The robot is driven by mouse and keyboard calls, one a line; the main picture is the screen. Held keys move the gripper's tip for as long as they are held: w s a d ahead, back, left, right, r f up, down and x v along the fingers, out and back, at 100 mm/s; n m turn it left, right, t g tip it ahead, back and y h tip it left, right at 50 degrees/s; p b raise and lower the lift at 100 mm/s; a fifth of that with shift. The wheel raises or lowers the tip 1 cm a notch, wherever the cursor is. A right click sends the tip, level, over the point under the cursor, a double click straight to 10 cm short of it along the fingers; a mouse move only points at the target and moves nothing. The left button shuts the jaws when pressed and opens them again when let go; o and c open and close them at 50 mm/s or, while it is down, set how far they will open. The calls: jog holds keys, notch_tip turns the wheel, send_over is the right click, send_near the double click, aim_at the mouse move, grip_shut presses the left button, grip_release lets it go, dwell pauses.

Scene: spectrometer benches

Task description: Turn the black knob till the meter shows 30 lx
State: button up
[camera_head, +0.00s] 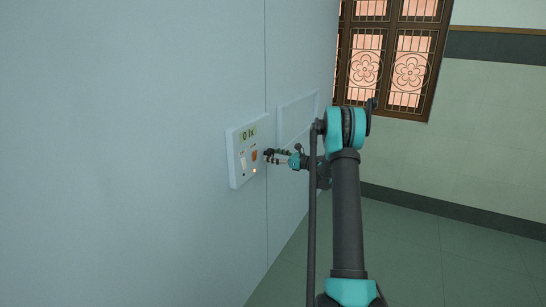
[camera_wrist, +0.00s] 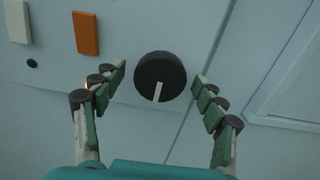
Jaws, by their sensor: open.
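The black knob (camera_wrist: 160,76) is a round dial with a white pointer mark toward the bottom of the wrist view. My gripper (camera_wrist: 158,84) is open, with one finger on each side of the knob and visible gaps between. In the head view my gripper (camera_head: 268,156) is at the right edge of the wall panel (camera_head: 236,166), and the knob is hard to make out there. The meter (camera_head: 249,134) at the top of the panel reads 0 lx.
An orange switch (camera_wrist: 86,33) and a white switch (camera_wrist: 17,21) sit left of the knob. A small lit lamp (camera_head: 254,171) is low on the panel. A flat raised plate (camera_head: 297,117) is on the wall to the right. A latticed window (camera_head: 388,60) is farther back.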

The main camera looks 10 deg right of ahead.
jog(key=c, duration=1.1)
jog(key=shift+n, duration=0.3)
jog(key=n, duration=1)
jog(key=shift+n, duration=0.4)
jog(key=o, duration=1.1)
